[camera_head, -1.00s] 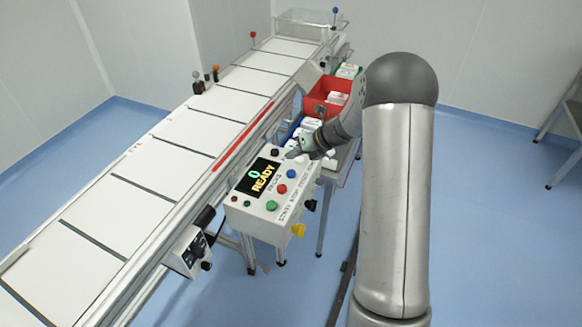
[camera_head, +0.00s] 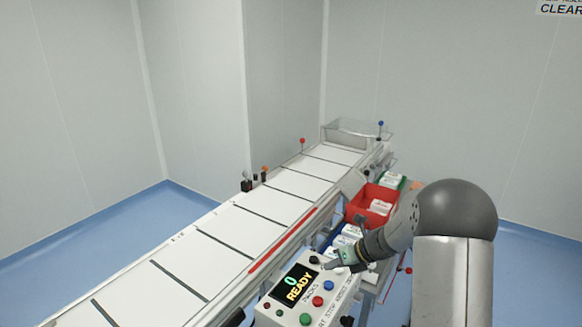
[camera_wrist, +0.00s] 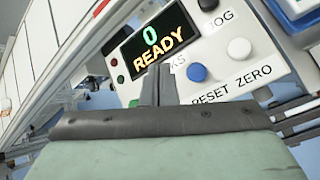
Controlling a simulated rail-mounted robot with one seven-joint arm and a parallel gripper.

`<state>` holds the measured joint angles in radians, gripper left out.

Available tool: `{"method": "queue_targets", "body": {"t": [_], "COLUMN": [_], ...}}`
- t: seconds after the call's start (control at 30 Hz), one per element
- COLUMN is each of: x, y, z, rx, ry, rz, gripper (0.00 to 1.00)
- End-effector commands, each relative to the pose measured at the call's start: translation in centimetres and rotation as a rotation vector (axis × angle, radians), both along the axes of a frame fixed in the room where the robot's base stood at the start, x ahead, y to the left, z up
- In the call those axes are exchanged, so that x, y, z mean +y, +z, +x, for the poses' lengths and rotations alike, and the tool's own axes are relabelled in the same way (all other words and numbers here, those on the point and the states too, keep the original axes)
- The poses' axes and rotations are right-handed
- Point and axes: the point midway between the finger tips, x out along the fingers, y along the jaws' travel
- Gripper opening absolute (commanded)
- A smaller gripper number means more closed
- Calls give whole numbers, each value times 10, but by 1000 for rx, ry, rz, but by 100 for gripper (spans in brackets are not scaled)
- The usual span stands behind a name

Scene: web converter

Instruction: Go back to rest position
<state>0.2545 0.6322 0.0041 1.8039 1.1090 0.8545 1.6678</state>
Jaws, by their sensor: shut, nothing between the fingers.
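My gripper (camera_head: 330,264) is above the control box (camera_head: 336,290), near its far edge, in the head view. In the wrist view my gripper (camera_wrist: 157,72) shows its fingers together, shut and empty, in front of the box face. The box's display (camera_wrist: 158,38) reads 0 READY. A blue button (camera_wrist: 197,72) and a white button (camera_wrist: 239,48) lie to the right of the fingers. I cannot tell whether the fingertips touch the box.
The conveyor (camera_head: 262,203) with white panels runs diagonally along the left of the box. A red bin (camera_head: 371,204) and a green bin (camera_head: 393,182) with white packs stand behind my gripper. The blue floor (camera_head: 60,250) at the left is clear.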

Motion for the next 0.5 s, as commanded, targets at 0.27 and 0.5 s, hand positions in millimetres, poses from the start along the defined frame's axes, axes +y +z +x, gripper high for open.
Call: {"method": "queue_targets", "body": {"t": [0.27, 0.5], "x": [40, 32], "y": [80, 107], "z": [-136, -273], "rx": [-399, -713], "ry": [904, 1856], "rz": [-417, -691], "gripper": [0, 0]}}
